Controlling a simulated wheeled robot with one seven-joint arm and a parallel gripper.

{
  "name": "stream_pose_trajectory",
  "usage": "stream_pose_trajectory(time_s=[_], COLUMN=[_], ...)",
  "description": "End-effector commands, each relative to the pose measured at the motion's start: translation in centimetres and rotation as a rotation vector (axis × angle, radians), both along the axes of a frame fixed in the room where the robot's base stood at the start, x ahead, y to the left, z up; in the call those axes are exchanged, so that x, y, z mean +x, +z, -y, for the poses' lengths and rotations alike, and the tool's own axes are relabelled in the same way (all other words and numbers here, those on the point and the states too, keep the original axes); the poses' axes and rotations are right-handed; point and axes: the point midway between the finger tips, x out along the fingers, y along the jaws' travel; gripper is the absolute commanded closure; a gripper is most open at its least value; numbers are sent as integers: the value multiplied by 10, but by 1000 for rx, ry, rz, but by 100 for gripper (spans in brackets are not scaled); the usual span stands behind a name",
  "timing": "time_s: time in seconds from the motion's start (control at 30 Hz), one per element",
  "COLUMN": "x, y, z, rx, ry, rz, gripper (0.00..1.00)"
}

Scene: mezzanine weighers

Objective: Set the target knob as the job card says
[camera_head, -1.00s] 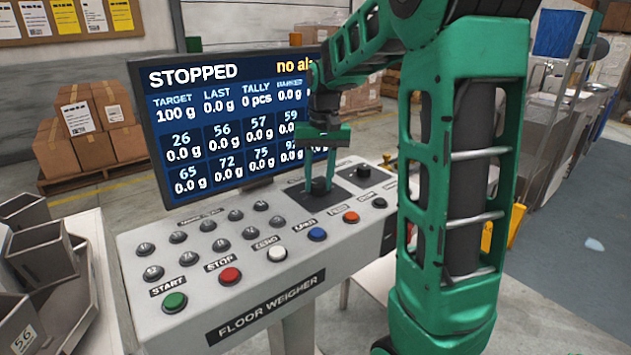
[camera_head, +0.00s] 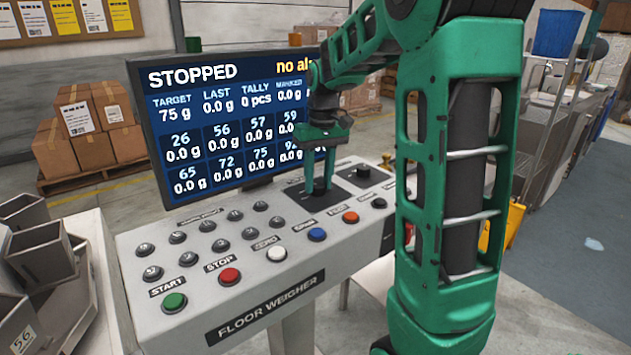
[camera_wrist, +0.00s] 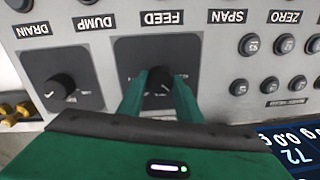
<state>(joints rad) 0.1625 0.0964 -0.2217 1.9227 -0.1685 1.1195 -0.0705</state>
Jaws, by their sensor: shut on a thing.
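The floor weigher console (camera_head: 235,262) has a screen (camera_head: 235,115) that reads STOPPED, TARGET 75 g, LAST 0.0 g and TALLY 0 pcs. My gripper (camera_head: 319,187) points down, shut on a black knob on a dark square plate at the back right of the console. In the wrist view this knob (camera_wrist: 160,84) sits between the two green fingertips (camera_wrist: 159,80). Its plate's label is hidden. A second dark knob (camera_head: 363,170) stands to the right of it; it also shows in the wrist view (camera_wrist: 60,88). No job card is readable.
Start (camera_head: 174,301), stop (camera_head: 229,277) and several other buttons line the console front, with small dark buttons behind. Metal buckets (camera_head: 40,252) stand at the left. Boxes (camera_head: 88,125) on a pallet and a board with papers (camera_head: 65,20) are behind.

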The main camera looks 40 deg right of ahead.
Motion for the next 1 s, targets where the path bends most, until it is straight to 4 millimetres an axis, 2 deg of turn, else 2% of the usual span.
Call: stream_pose_trajectory(time_s=[0.13,0.17,0.2,0.23,0.5,0.63,0.77,1.0], x=[2,2,2,2,1,1,1,2], y=[2,2,2,2,1,8,27,72], z=[0,0,0,0,0,0,1,4], rx=[-1,-1,-1,-1,-1,-1,-1,-1], ry=[2,2,2,2,0,-1,-1,-1], rz=[8,8,7,7,4,4,6,7], gripper=[91,61,52,50,50,50,50,50])
